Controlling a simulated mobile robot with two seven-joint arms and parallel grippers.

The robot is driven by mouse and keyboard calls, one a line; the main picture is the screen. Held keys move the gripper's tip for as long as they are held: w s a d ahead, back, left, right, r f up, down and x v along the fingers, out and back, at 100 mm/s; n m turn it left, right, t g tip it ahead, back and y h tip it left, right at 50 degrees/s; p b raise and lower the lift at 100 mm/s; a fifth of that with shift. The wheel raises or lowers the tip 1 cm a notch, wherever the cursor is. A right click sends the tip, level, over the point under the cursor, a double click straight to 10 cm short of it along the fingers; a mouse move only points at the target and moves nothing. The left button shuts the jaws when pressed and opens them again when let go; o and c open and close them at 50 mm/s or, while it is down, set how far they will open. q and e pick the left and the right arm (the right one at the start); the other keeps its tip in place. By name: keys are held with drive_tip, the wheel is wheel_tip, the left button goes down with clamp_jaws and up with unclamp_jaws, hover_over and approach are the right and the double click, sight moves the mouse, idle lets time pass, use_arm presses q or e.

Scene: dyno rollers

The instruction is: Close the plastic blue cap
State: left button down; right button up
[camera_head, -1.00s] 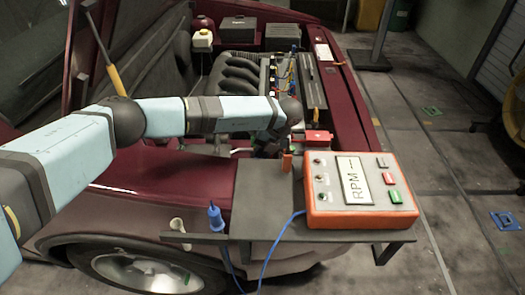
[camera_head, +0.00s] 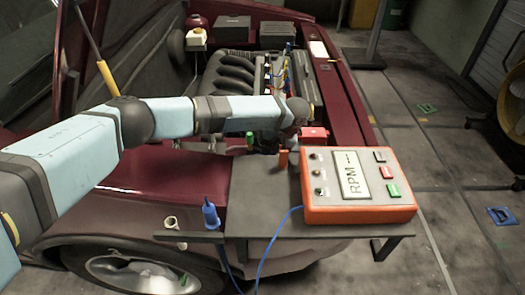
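I cannot make out a plastic blue cap for certain in the head view. A blue plastic-handled plug (camera_head: 211,214) stands at the left edge of the grey shelf, but I cannot tell that it is a cap. My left arm reaches in from the left across the fender, and its dark wrist is over the front of the engine bay. My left gripper (camera_head: 272,141) is low below the wrist, mostly hidden among dark engine parts. I cannot see its fingers or whether it touches anything. My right gripper is not in view.
An orange RPM box (camera_head: 360,212) with a blue cable sits on the grey shelf (camera_head: 262,195). Beside my wrist are a red block (camera_head: 313,136), an orange piece (camera_head: 283,159) and a green piece (camera_head: 249,138). A white reservoir (camera_head: 197,38) stands further back.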

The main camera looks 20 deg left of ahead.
use_arm(q)
drive_tip(key=shift+w+d+f+b, duration=0.2)
drive_tip(key=shift+d+f+b, duration=0.45)
drive_tip(key=shift+f, duration=0.25)
drive_tip(key=c, duration=1.8)
unclamp_jaws()
drive_tip(key=shift+d, duration=0.15)
drive_tip(key=o, duration=0.5)
drive_tip(key=shift+r, duration=0.1)
drive_tip(key=v, duration=1.3)
drive_tip(key=shift+d+r+p, duration=0.1)
drive_tip(key=shift+r+p, duration=0.15)
drive_tip(key=shift+p, duration=0.15)
